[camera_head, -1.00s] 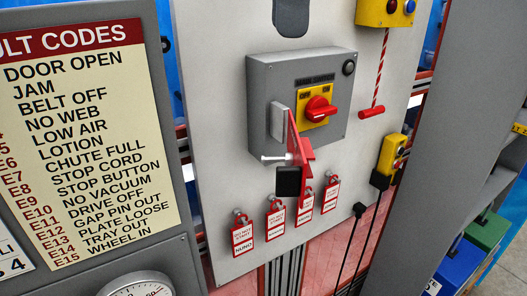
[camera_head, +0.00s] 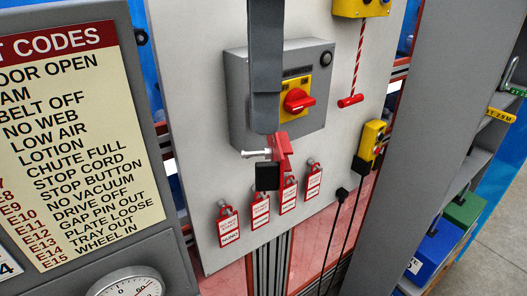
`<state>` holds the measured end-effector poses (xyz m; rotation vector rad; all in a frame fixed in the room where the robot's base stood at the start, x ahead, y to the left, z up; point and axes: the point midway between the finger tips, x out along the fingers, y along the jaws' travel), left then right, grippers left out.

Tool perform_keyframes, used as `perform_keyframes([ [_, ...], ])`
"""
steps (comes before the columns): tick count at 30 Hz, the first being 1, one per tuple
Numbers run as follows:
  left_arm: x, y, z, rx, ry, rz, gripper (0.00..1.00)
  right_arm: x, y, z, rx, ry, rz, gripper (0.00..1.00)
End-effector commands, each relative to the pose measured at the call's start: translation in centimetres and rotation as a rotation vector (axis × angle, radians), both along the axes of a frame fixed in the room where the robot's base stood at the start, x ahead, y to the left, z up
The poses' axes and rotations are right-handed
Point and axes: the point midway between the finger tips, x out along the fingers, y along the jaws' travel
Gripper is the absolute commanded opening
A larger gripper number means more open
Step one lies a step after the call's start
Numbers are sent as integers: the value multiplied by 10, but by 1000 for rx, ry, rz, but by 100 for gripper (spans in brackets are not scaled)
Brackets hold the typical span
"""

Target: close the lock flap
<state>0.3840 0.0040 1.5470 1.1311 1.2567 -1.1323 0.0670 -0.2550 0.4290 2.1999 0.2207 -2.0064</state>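The red lock flap (camera_head: 282,152) stands out edge-on from the grey switch box (camera_head: 316,118), swung away from its front. Its upper part is hidden. A silver pin (camera_head: 254,154) and a black block (camera_head: 267,177) show at its lower end. The red rotary switch (camera_head: 298,101) on its yellow plate is uncovered. My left gripper (camera_head: 265,127) comes down from the top as a dark grey bar, in front of the box's left part and the flap's upper part. Only one finger side shows, and contact with the flap cannot be told. My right gripper is not in view.
Several red tags (camera_head: 260,210) hang below the box. A red pull handle (camera_head: 351,101) hangs on a cord at the right, above a yellow pendant (camera_head: 371,139). A fault-code board (camera_head: 85,140) stands at the left, with a gauge (camera_head: 130,285) below it.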

Motion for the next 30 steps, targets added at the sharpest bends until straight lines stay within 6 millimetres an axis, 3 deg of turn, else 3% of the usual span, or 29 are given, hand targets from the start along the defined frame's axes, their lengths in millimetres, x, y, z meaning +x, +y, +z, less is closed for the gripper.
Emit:
perform_keyframes([
  [9,0,1,-54,4,1,0,27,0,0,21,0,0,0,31],
  [15,0,1,-79,3,0,0,27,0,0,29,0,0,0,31],
  [29,0,0,-90,0,0,1,27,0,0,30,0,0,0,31],
  [30,0,0,-90,0,0,1,22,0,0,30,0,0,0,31],
])
